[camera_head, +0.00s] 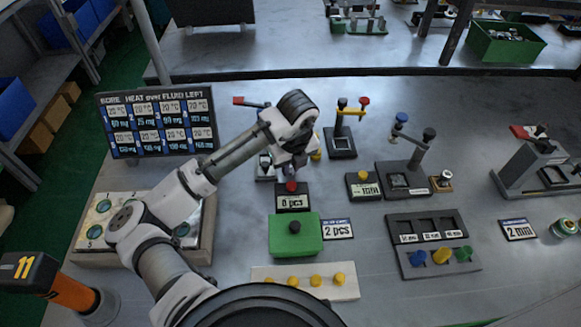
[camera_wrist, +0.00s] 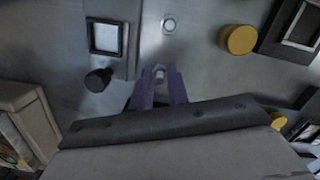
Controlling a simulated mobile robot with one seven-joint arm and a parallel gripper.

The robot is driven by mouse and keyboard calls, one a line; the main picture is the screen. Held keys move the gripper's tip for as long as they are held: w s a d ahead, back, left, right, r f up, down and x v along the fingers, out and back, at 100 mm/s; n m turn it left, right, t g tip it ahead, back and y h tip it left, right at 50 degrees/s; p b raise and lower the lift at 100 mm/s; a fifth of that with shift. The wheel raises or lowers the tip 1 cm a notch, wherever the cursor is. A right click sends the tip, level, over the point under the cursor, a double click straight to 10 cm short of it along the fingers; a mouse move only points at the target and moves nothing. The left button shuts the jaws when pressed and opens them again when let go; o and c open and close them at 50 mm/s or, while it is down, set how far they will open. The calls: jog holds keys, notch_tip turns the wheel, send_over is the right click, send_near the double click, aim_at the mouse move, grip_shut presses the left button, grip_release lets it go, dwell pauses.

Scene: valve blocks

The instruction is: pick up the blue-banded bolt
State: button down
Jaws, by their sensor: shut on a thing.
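My gripper (camera_head: 291,172) hangs low over the middle of the bench, just behind the red-topped "0 pcs" block (camera_head: 293,202). In the wrist view its purple fingers (camera_wrist: 160,80) are shut on a small pale piece (camera_wrist: 160,71), of which only the end shows between the fingertips. The piece looks like a bolt end, but no blue band is visible on it. The fingers and my arm hide the rest. I cannot make out another blue-banded bolt on the bench.
A green box (camera_head: 296,246) stands in front, with a pale strip of yellow knobs (camera_head: 262,282) nearer me. Clamp fixtures stand behind (camera_head: 341,152) and at right (camera_head: 406,183). A dark tray (camera_head: 440,268) holds coloured plugs. A sign board (camera_head: 158,165) stands at left.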

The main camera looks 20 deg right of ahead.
aim_at(291, 167)
notch_tip(291, 167, up, 19)
jog(key=b, duration=0.2)
jog(key=shift+f, duration=0.15)
jog(key=shift+d, duration=0.1)
